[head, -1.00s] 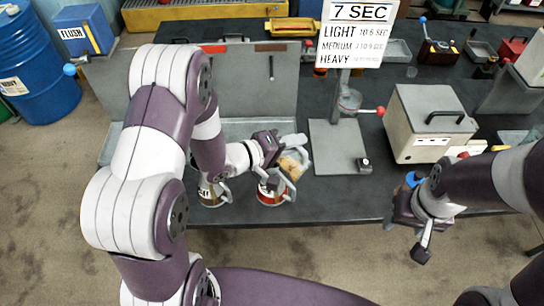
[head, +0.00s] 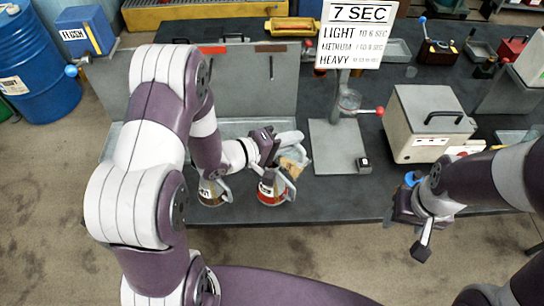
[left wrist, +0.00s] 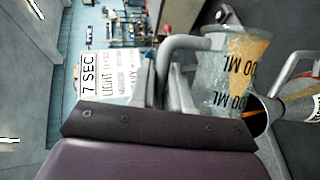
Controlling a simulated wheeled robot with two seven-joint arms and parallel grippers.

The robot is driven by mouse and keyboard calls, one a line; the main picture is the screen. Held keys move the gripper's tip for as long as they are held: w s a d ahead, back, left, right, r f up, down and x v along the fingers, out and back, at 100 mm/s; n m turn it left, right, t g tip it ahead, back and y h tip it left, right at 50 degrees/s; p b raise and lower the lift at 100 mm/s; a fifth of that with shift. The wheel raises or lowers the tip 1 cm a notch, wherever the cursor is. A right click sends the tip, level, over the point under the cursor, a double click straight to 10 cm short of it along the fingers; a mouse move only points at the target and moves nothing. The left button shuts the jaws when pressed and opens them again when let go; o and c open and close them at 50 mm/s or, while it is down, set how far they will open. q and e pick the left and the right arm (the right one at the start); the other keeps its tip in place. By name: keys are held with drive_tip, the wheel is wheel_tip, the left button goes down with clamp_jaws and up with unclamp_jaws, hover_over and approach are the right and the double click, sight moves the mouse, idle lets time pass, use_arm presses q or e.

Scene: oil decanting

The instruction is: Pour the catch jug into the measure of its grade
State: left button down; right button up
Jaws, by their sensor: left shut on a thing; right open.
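The catch jug (head: 294,158) is clear and holds amber oil. My left gripper (head: 275,149) is shut on its handle and holds it tipped above a red-banded measure (head: 272,193). In the left wrist view the jug (left wrist: 222,75) shows "00 ML" marks, and amber oil is at its lip over the dark mouth of the measure (left wrist: 299,100). A second measure (head: 211,192) stands to the left; its label is partly hidden by my arm. My right gripper (head: 408,232) is open and empty at the table's front edge.
A sign (head: 357,35) reads "7 SEC" above lines for light, medium and heavy. Its stand (head: 338,148) is right of the jug. A grey box (head: 430,122) with a black handle stands further right. A grey panel (head: 240,85) stands behind the measures.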

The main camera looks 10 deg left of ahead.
use_arm(q)
drive_tip(key=shift+w+a+r+n+h+p, duration=0.3)
drive_tip(key=shift+a+n+p, duration=0.1)
drive_tip(key=shift+a+p, duration=0.15)
idle(0.4)
